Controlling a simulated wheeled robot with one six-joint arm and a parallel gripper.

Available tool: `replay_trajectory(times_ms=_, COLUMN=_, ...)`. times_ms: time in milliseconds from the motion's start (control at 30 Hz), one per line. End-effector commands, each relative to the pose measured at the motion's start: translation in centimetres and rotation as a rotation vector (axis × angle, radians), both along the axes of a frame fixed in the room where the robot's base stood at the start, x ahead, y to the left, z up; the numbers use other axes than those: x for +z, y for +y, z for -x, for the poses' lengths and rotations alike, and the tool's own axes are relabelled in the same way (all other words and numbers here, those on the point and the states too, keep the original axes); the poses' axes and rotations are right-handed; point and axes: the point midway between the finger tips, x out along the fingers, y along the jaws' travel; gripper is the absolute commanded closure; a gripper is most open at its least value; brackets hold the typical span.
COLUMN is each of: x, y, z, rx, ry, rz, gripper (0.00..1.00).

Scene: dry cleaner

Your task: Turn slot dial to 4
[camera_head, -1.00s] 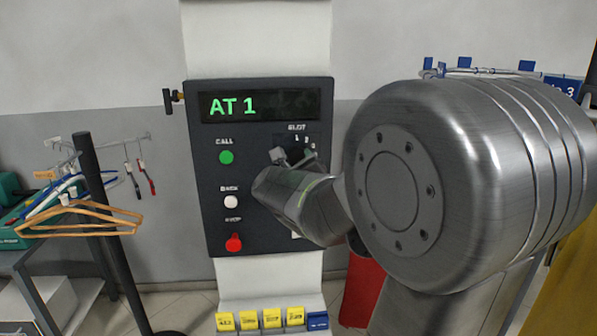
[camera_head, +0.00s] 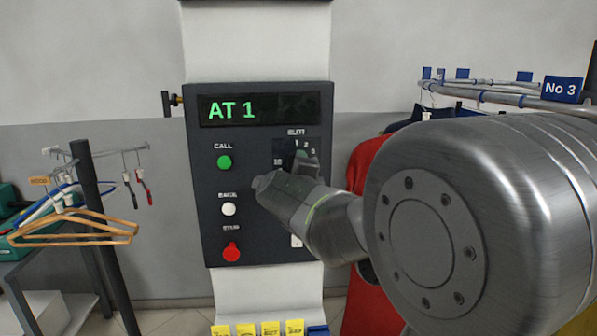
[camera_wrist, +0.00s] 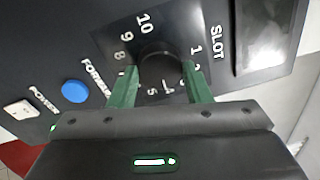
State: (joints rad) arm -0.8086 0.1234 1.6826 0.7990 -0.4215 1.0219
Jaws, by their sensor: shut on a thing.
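The slot dial (camera_wrist: 160,60) is a round dark knob on the control panel (camera_head: 203,185), ringed by white numbers. In the wrist view, my gripper (camera_wrist: 161,73) has one green finger on each side of it and is shut on it. The numbers 10, 9, 8, 1 and 5 show around the knob; others are partly covered by the fingers. I cannot make out where the dial points. In the head view, my gripper (camera_head: 304,160) reaches the dial plate and my wrist hides the knob. The display (camera_head: 258,109) reads "AT 1" in green.
Left of the dial are a green CALL button (camera_head: 224,162), a white button (camera_head: 229,209) and a red button (camera_head: 232,252). A blue button (camera_wrist: 75,91) shows in the wrist view. Wooden hangers (camera_head: 75,233) stand at left; a garment rail (camera_head: 500,97) is at right.

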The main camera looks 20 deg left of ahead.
Motion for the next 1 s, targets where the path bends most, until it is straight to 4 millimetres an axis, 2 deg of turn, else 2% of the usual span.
replay_trajectory(times_ms=533, x=0.0, y=0.0, z=0.0, rx=0.0, ry=-0.014, rz=0.023, gripper=0.79)
replay_trajectory(times_ms=567, x=0.0, y=0.01, z=0.0, rx=0.0, ry=-0.014, rz=0.022, gripper=0.54)
replay_trajectory(times_ms=667, x=-0.01, y=0.01, z=0.01, rx=0.0, ry=-0.013, rz=0.023, gripper=0.34)
replay_trajectory(times_ms=1000, x=-0.01, y=-0.1, z=0.18, rx=0.0, ry=-0.014, rz=0.022, gripper=0.34)
